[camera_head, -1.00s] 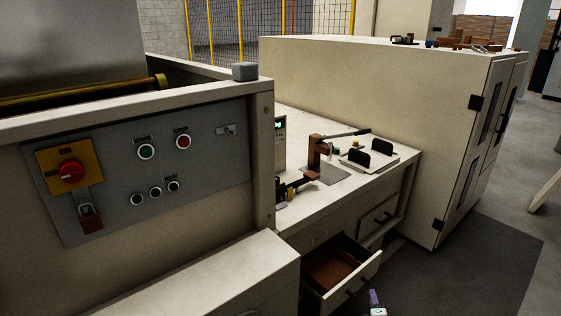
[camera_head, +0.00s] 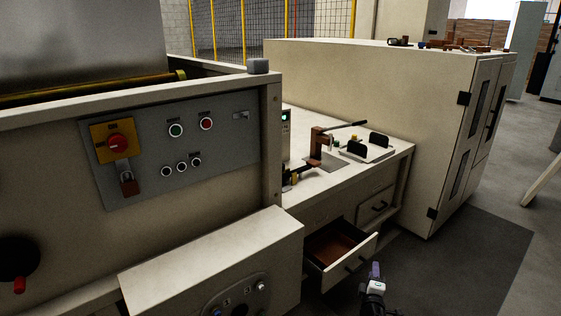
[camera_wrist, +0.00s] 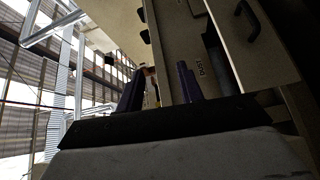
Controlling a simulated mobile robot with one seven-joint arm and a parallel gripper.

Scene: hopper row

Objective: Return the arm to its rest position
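My gripper (camera_head: 375,270) shows at the bottom of the head view, just right of the open drawer (camera_head: 347,263) and apart from it. Only its purple finger area and part of the wrist show there.
The open drawer juts out from the workbench (camera_head: 345,196), which carries a lever press (camera_head: 318,146). A control panel (camera_head: 182,150) with a padlocked red switch is at left. A large cabinet (camera_head: 380,105) stands behind. Dark floor matting (camera_head: 470,255) is clear at right.

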